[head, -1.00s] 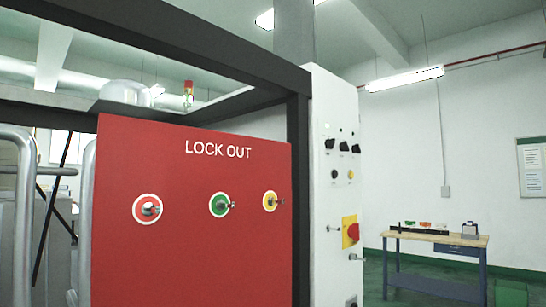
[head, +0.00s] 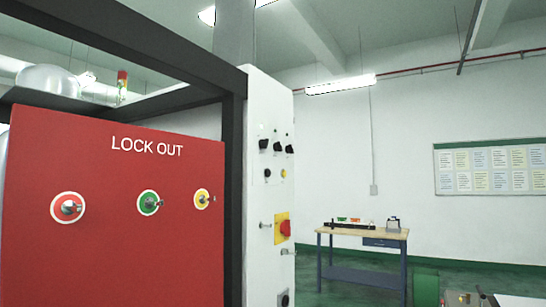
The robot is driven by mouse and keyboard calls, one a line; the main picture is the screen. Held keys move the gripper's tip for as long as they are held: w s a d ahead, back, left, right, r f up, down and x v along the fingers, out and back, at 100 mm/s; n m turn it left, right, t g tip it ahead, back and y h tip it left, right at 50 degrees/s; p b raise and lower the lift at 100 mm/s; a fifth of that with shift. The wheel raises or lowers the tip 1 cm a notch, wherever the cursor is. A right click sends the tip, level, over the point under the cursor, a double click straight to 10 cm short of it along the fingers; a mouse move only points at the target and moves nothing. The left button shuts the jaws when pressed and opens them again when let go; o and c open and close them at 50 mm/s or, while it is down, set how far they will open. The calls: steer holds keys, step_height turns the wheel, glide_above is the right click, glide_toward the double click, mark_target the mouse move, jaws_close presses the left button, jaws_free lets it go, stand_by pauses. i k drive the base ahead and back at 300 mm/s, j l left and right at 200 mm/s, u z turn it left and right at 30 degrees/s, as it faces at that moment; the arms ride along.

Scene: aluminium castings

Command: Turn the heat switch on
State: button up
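A white control panel (head: 258,100) stands at the right end of a dark frame, seen at a slant in the head view. It carries several small black knobs (head: 277,145) near its upper middle, with a small black button and a yellow button below them. A red rotary switch on a yellow plate (head: 283,228) sits lower, with small metal handles beside and below it. A dark switch (head: 283,298) is cut by the bottom edge. I cannot read labels, so I cannot tell which is the heat switch. My gripper is not in view.
A red LOCK OUT board (head: 120,240) with red, green and yellow key switches fills the left. A workbench (head: 362,234) stands by the far wall, under a lamp. A notice board (head: 490,166) hangs at right. Green floor lies open between panel and bench.

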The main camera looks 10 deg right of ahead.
mark_target(289, 149)
steer(key=i+l+z, duration=0.1)
steer(key=i+l, duration=0.4)
steer(key=i, duration=0.25)
steer(key=l+z, duration=0.05)
